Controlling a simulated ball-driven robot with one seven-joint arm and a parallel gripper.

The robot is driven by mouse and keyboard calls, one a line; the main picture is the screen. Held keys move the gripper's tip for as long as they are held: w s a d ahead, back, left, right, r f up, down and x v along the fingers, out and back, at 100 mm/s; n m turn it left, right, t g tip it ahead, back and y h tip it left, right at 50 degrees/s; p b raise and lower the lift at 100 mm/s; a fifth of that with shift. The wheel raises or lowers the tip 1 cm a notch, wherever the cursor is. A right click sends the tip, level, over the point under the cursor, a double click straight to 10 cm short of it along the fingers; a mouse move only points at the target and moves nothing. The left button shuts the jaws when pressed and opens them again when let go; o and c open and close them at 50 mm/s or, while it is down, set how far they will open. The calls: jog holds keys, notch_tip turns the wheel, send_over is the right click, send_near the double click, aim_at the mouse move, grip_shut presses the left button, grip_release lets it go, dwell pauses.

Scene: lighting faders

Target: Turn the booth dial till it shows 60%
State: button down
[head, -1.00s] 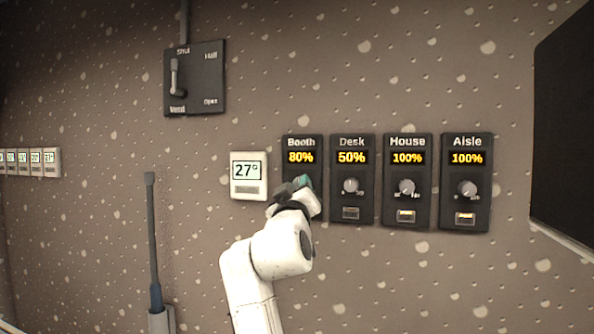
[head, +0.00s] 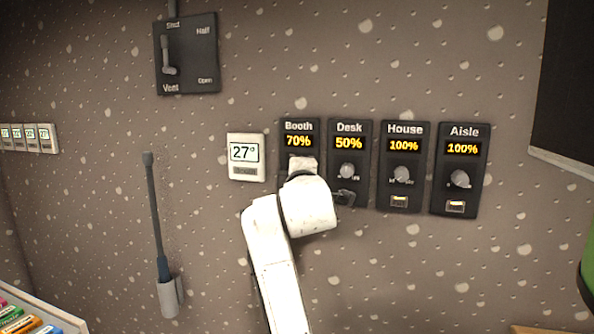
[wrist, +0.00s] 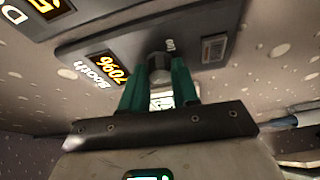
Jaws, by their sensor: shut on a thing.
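The booth panel (head: 299,127) is a black wall box whose yellow display reads 70%. Its dial is hidden behind my arm in the head view. In the wrist view the booth panel (wrist: 88,52) appears tilted and nearly upside down, and its display also reads 70%. There the grey booth dial (wrist: 158,66) sits between the two green fingers of my gripper (wrist: 159,80). The gripper is shut on the dial, one finger on each side.
Right of the booth panel are the Desk panel (head: 349,127) at 50%, the House panel (head: 405,130) at 100% and the Aisle panel (head: 463,132) at 100%. A white thermostat (head: 246,170) reading 27° is close on the left. A lever switch (head: 187,60) is at upper left.

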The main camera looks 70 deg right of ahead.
jog(key=n, duration=0.2)
jog(key=n+g+y, duration=0.1)
jog(key=n, duration=0.1)
jog(key=n+g+y, duration=0.1)
jog(key=n, duration=0.1)
jog(key=shift+w+r+n, duration=0.1)
jog(key=shift+r+n, duration=0.15)
jog(key=shift+n, duration=0.05)
dwell(0.4)
jog(key=c, duration=0.8)
grip_release()
jog(key=shift+c, duration=0.2)
jog(key=b+v, duration=0.2)
jog(key=v, duration=0.8)
jog(key=shift+a+r, duration=0.3)
